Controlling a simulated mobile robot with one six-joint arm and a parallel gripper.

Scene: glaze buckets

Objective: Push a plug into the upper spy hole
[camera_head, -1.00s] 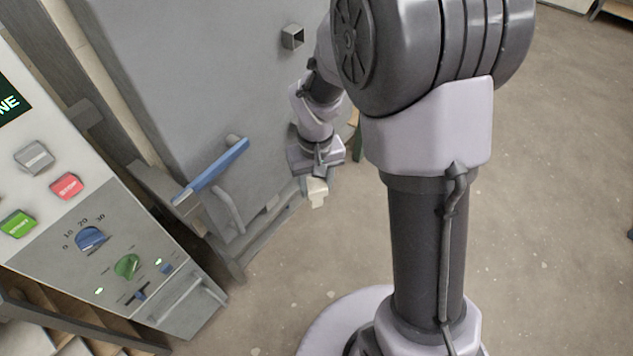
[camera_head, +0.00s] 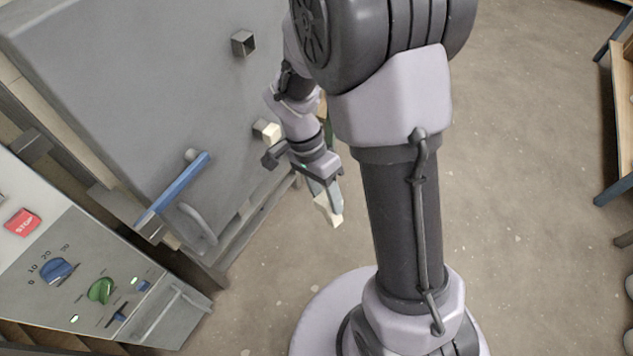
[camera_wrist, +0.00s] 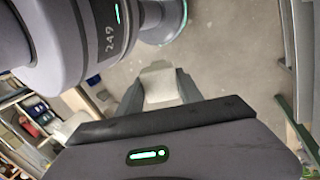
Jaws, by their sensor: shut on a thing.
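The kiln door carries the upper spy hole (camera_head: 243,42), a short square metal tube whose dark mouth looks open and empty. Below it, the lower spy hole (camera_head: 260,129) has a cream plug (camera_head: 272,134) at its mouth. My gripper (camera_head: 328,197) is shut on another cream plug (camera_head: 330,213), which sticks out past the fingertips. My gripper is below and right of both spy holes, in front of the door and apart from it. In the wrist view the held plug (camera_wrist: 158,84) sits between the two fingers (camera_wrist: 158,98).
A blue door handle (camera_head: 180,183) juts from the door's lower left. The control panel (camera_head: 85,270) stands at the left. A wooden rack (camera_head: 622,120) is at the far right. Open concrete floor (camera_head: 530,200) lies between.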

